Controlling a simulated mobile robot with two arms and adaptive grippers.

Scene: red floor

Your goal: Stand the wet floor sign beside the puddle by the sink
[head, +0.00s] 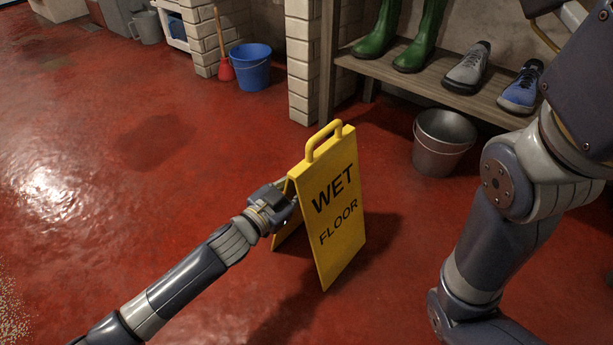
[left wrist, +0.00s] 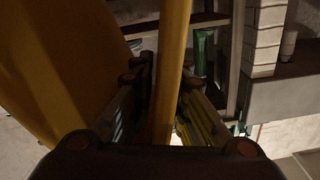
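The yellow wet floor sign (head: 335,215) is upright with its two panels spread, lettered face toward the right front and handle on top. My left gripper (head: 284,203) is at the left side of the sign, below its handle. In the left wrist view a yellow strip of the sign (left wrist: 172,70) runs between the two fingers (left wrist: 170,105), which lie close on both sides. I cannot tell whether the sign's feet touch the floor. A dark wet patch (head: 155,142) lies on the red floor to the left. My right arm shows at the right; its gripper is out of view.
A blue bucket (head: 251,70) and a red plunger (head: 223,65) stand by a brick pillar. A metal bucket (head: 443,140) stands below a shelf (head: 400,78) with green boots and shoes. A grey jug (head: 147,27) is at the back left. The left floor is clear.

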